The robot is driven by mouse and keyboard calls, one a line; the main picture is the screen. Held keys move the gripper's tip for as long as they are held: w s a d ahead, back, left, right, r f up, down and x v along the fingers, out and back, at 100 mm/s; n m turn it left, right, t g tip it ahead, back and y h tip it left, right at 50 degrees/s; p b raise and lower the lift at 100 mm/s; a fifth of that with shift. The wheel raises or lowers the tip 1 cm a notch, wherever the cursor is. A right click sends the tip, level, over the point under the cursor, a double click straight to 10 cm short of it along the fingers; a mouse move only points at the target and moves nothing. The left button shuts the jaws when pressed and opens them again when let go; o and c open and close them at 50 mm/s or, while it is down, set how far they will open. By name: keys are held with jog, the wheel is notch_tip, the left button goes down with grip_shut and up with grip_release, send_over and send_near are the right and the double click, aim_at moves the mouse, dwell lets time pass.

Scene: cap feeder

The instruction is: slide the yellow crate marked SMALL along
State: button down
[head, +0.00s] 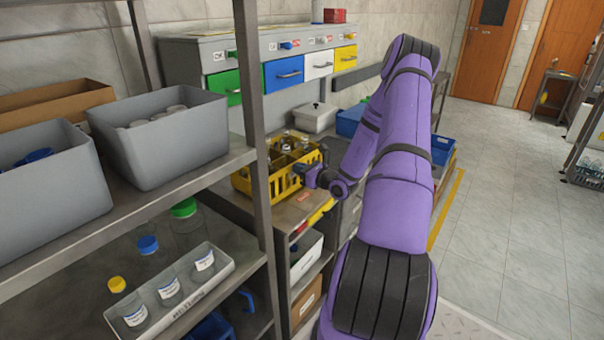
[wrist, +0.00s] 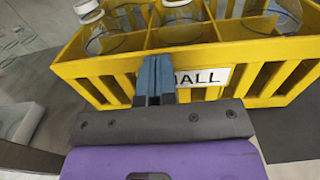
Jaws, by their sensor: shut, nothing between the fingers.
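The yellow crate marked SMALL (head: 265,187) stands on the workbench beneath the coloured drawers, with glass bottles in some of its compartments. In the wrist view the crate (wrist: 265,51) fills the upper part, and its white label shows only "ALL"; my fingers cover the rest. My gripper (head: 303,174) is at the crate's near right side. In the wrist view my gripper (wrist: 155,62) has its blue fingers together, with nothing between them, up against the slatted wall beside the label. I cannot tell whether the fingertips press on the wall.
A shelf with grey bins (head: 160,135) and a tray of labelled jars (head: 170,290) stands at the left foreground. A white lidded box (head: 314,118) and a blue crate (head: 350,122) are behind the yellow crate. Open floor (head: 510,220) lies to the right.

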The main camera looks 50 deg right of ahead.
jog(key=w+a, duration=0.1)
jog(key=w, duration=1.9)
jog(key=shift+w+a, duration=0.4)
